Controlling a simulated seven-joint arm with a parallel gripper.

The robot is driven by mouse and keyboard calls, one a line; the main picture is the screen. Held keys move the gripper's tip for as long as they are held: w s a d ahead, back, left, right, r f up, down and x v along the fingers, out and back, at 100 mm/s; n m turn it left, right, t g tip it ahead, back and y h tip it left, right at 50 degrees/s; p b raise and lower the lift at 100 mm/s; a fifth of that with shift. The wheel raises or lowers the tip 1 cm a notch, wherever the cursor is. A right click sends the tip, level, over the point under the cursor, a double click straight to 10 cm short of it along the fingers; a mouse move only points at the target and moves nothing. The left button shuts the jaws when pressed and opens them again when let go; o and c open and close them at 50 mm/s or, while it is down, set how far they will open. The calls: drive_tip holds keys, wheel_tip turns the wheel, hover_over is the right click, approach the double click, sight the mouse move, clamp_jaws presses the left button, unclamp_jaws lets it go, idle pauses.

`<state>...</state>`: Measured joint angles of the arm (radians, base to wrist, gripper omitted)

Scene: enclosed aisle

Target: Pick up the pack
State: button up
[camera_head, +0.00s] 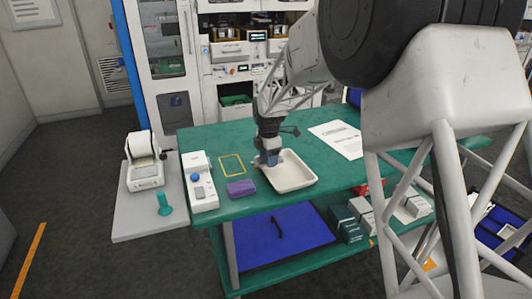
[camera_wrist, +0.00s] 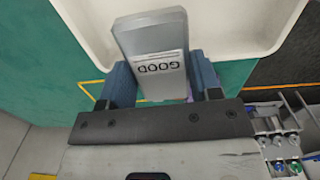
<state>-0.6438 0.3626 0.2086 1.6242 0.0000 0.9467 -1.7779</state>
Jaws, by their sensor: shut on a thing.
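A grey pack (camera_wrist: 152,50) with a label marked GOOD sits between the two blue fingers of my gripper (camera_wrist: 160,85) in the wrist view. The fingers press on its two sides. Its far end overlaps the white tray (camera_wrist: 225,28) in that view. In the head view my gripper (camera_head: 268,159) points down at the left side of the white tray (camera_head: 296,183). The pack is hard to make out there behind the fingers. I cannot tell whether it touches the tray.
A purple block (camera_head: 241,189) lies left of the tray on the green table (camera_head: 210,140), near a yellow outline (camera_head: 232,165). A white box with a blue button (camera_head: 201,190) and a printer (camera_head: 144,165) stand further left. A paper sheet (camera_head: 340,138) lies to the right.

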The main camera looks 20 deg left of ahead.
drive_tip(key=shift+s+d+r, duration=0.15)
drive_tip(key=shift+s+d, duration=0.5)
drive_tip(key=shift+s, duration=0.25)
drive_tip(key=shift+s+d+r, duration=0.1)
drive_tip(key=shift+s+d, duration=0.4)
drive_tip(key=shift+d, duration=0.2)
drive_tip(key=s+d, duration=0.8)
drive_tip(key=d, duration=0.3)
drive_tip(key=shift+s+d+r, duration=0.15)
drive_tip(key=shift+s+r, duration=0.1)
drive_tip(key=shift+s, duration=0.1)
drive_tip(key=shift+w, duration=0.1)
hover_over(284, 173)
drive_tip(key=shift+f, duration=0.75)
